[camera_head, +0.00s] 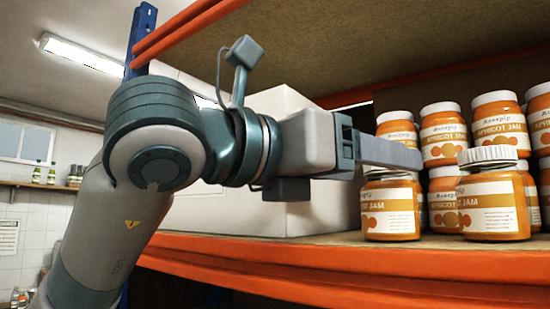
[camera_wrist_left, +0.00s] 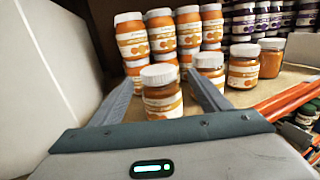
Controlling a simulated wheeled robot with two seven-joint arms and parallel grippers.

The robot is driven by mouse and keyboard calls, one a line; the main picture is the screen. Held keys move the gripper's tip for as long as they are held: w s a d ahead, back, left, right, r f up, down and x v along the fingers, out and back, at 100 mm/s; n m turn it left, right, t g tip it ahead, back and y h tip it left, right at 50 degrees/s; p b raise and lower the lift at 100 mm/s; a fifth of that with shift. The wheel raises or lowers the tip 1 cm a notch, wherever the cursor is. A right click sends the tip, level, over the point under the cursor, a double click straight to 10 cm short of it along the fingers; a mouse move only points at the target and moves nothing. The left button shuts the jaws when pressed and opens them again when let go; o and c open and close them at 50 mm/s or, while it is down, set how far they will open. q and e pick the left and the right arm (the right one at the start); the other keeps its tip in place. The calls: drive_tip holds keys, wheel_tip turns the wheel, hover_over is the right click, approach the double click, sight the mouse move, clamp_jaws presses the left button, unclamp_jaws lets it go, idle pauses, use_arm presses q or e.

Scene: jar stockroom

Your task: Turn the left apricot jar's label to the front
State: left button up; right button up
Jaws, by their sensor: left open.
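The left apricot jar (camera_head: 391,212) stands upright at the shelf's front left, with orange contents and a cream-and-orange label. Its label shows fruit pictures at the left and lettering at the right in the head view. My left gripper (camera_head: 416,158) reaches in from the left at lid height, and its finger hides part of the lid. In the left wrist view the jar (camera_wrist_left: 162,100) shows between the two open fingers, its white lid visible. I cannot tell whether a finger touches it. My right gripper is not in view.
A second front jar (camera_head: 494,205) stands to the right; it also shows beyond the right finger in the wrist view (camera_wrist_left: 209,76). Stacked apricot jars (camera_head: 444,135) stand close behind. A white box (camera_head: 250,207) is at the left. An orange rail (camera_head: 330,270) edges the shelf.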

use_arm(q)
drive_tip(key=b+v, duration=0.1)
drive_tip(key=v, duration=0.1)
drive_tip(key=shift+a+f, duration=0.1)
drive_tip(key=shift+a, duration=0.25)
drive_tip(key=b+v, duration=0.3)
drive_tip(key=v, duration=0.7)
drive_tip(key=shift+s+r, duration=0.15)
drive_tip(key=shift+r, duration=0.3)
use_arm(e)
drive_tip(key=d, duration=0.1)
drive_tip(key=d+f+g, duration=0.1)
drive_tip(key=f+g+h, duration=0.1)
drive_tip(key=shift+s+d+f, duration=0.2)
drive_tip(key=shift+s+d, duration=0.05)
drive_tip(key=shift+d, duration=0.15)
drive_tip(key=shift+o, duration=0.6)
